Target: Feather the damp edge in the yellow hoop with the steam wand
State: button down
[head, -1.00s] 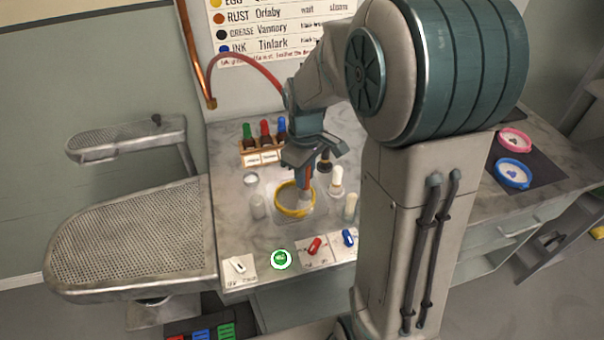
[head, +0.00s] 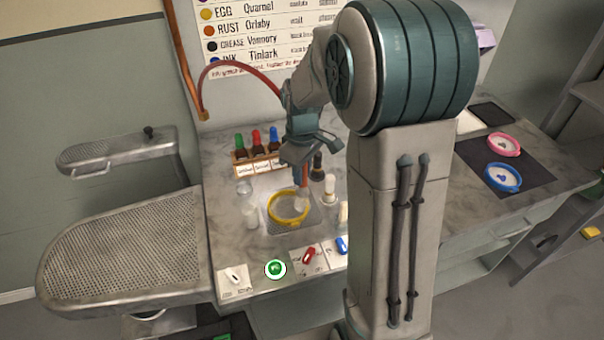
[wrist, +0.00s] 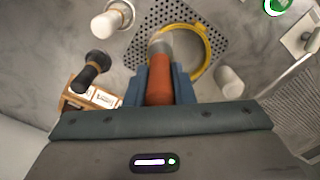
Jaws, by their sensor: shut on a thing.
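The yellow hoop (head: 272,214) lies on a perforated metal plate (head: 310,222) set in the marble counter. My gripper (head: 303,172) is shut on the steam wand, with its fingers on either side of the wand's orange-brown grip (wrist: 159,80). The wand's pale head (head: 301,202) points down at the right part of the hoop. In the wrist view the grey head (wrist: 161,43) overlaps the near rim of the hoop (wrist: 207,62). I cannot tell whether it touches the cloth. A red hose (head: 245,66) arches from the wall pipe toward the wand. The damp edge cannot be made out.
A wooden rack (head: 262,161) with green, red and blue bottles stands behind the hoop. A white-topped bottle (head: 329,188), a dark brush (head: 317,167) and clear containers stand around it. Pink (head: 503,145) and blue (head: 502,177) hoops lie on a dark mat at right. Perforated pressing boards stand left.

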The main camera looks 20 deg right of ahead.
jog(key=shift+w+d, duration=0.1)
jog(key=shift+w, duration=0.1)
jog(key=shift+r, duration=0.1)
notch_tip(320, 180, up, 7)
jog(key=p, duration=0.5)
dwell(0.6)
